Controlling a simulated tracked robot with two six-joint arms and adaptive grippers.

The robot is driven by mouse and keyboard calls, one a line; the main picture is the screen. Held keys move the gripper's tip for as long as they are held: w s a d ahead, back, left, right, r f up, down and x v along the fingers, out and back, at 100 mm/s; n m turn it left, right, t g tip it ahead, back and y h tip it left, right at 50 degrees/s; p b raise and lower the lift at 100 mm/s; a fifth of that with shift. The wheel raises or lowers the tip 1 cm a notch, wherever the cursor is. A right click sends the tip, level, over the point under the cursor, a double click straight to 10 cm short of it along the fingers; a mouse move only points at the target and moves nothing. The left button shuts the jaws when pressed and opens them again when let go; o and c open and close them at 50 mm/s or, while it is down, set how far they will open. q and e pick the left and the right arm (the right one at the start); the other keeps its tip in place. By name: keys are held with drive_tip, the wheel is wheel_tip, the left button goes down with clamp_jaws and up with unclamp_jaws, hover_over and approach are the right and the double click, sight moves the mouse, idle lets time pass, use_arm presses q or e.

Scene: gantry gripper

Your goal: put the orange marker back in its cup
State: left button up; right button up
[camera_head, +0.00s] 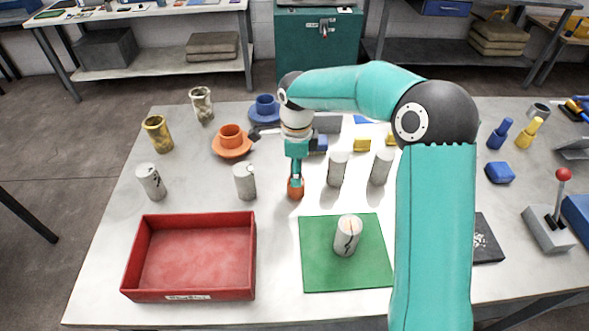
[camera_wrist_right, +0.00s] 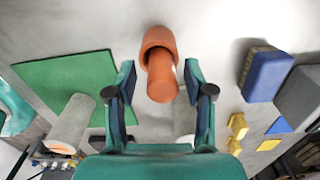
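The orange marker (camera_head: 296,189) stands upright on the white table, its wide part down and its narrower part up. In the right wrist view the orange marker (camera_wrist_right: 161,80) shows between the fingers. My right gripper (camera_head: 295,179) points down over it. In the wrist view the right gripper's fingers (camera_wrist_right: 160,84) are apart, with a gap on each side of the marker. An orange cup (camera_head: 231,134) stands on an orange saucer (camera_head: 232,149) to the left of the gripper; its inside is hard to see. My left gripper is not in view.
White cylinders (camera_head: 245,182) stand around the gripper; one (camera_head: 347,236) is on the green mat (camera_head: 315,276). A red tray (camera_head: 190,220) is at front left. A blue cup (camera_head: 265,106) is behind. Blue (camera_head: 499,134) and yellow (camera_head: 530,133) markers are at right.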

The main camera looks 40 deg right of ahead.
drive_tip(key=shift+r, duration=0.1)
wheel_tip(320, 180, up, 12)
idle(0.6)
idle(0.4)
